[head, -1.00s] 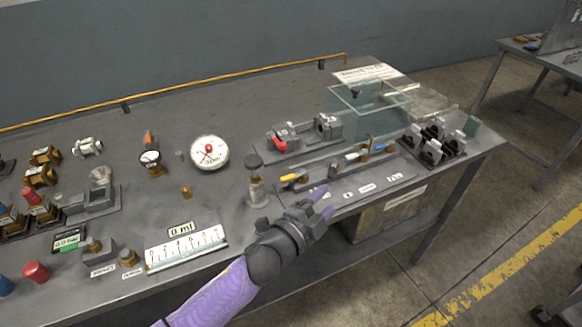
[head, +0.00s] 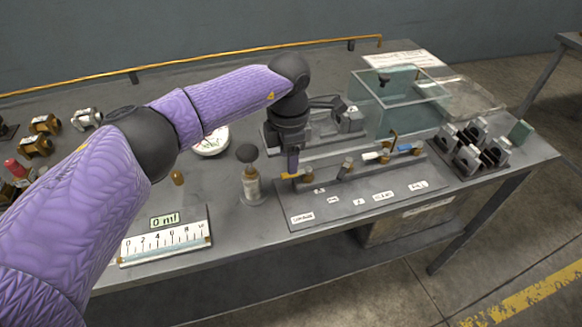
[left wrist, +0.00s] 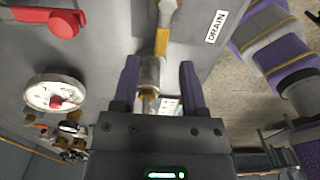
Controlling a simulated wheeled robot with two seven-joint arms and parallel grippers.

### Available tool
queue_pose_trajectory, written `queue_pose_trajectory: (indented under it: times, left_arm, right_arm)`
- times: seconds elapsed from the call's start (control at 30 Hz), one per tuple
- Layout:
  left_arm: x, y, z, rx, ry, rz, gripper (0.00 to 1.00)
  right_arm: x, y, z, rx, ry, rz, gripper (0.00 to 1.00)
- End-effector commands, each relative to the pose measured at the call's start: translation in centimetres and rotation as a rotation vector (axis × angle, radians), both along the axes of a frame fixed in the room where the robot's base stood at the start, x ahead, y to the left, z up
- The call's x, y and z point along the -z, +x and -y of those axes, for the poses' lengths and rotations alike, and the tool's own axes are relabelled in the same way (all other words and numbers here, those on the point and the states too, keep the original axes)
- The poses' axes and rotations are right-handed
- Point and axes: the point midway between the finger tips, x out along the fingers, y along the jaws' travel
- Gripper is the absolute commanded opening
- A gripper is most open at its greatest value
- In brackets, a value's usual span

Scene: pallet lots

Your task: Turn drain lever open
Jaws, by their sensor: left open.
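The drain lever is a yellow handle (left wrist: 161,42) on a metal valve body, beside a label reading DRAIN (left wrist: 215,27) in the left wrist view. In the head view only a bit of the yellow lever (head: 288,177) shows under the fingers, at the left end of the labelled valve plate. My left gripper (head: 292,163) points down at this lever. In the left wrist view the open fingers (left wrist: 160,82) stand on either side of the valve, with gaps on both sides. Whether a finger touches it I cannot tell. My right gripper is not seen.
A clear tank (head: 400,105) stands behind the plate. Blue (head: 406,148) and white (head: 371,156) handles are farther right. A round dial (head: 212,145) is partly behind my arm. The front of the plate is clear.

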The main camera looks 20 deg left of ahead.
Motion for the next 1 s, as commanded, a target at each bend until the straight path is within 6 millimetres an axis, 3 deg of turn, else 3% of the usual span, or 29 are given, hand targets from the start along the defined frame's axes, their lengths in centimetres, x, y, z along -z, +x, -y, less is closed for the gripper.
queue_pose_trajectory:
  times: [0.03,0.17,0.47,0.73,1.0]
  left_arm:
    - [1.3,0.0,0.0,0.0,-0.002,-0.002,0.55]
    - [3.0,0.0,0.0,0.0,-0.003,-0.001,0.55]
    - [3.3,0.0,0.1,0.002,-0.003,0.001,0.55]
    - [3.3,0.0,0.1,0.001,-0.004,0.001,0.0]
    - [3.3,0.0,0.1,0.0,-0.005,0.001,0.0]
  right_arm:
    - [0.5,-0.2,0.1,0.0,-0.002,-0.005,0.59]
    - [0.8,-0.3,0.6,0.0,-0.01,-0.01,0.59]
    - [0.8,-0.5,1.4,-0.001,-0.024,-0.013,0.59]
    - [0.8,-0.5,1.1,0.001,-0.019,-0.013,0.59]
    - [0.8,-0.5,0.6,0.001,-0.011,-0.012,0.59]
